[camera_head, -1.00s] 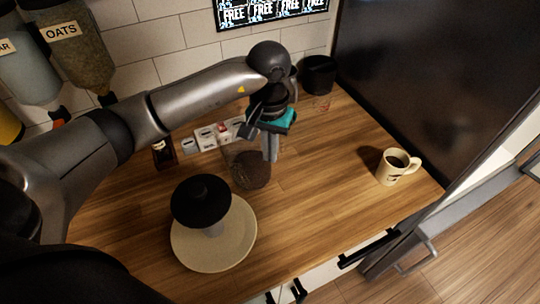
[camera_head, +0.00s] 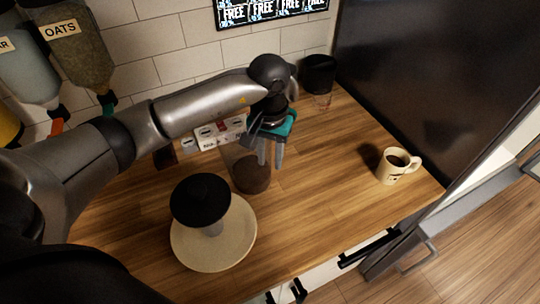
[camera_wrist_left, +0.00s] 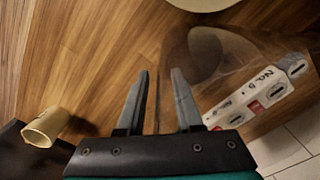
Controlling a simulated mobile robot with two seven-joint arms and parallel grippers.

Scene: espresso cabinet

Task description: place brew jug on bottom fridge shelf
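The brew jug (camera_head: 250,174) is a clear glass vessel with dark brown contents, standing on the wooden counter in the middle of the head view. My left gripper (camera_head: 271,160) points down just to its right, with its two fingers apart. In the left wrist view the gripper (camera_wrist_left: 160,74) is open, with no object clearly held between its fingers. The see-through jug (camera_wrist_left: 225,55) shows there to the right of the fingers; whether a finger touches it I cannot tell. No fridge shelf is clearly in view. My right gripper is not in view.
A black-topped object (camera_head: 200,200) stands on a round beige plate (camera_head: 240,245) in front of the jug. A cream mug (camera_head: 393,166) is at right, a black canister (camera_head: 318,74) at back. Labelled boxes (camera_head: 222,133) line the wall. The counter between jug and mug is clear.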

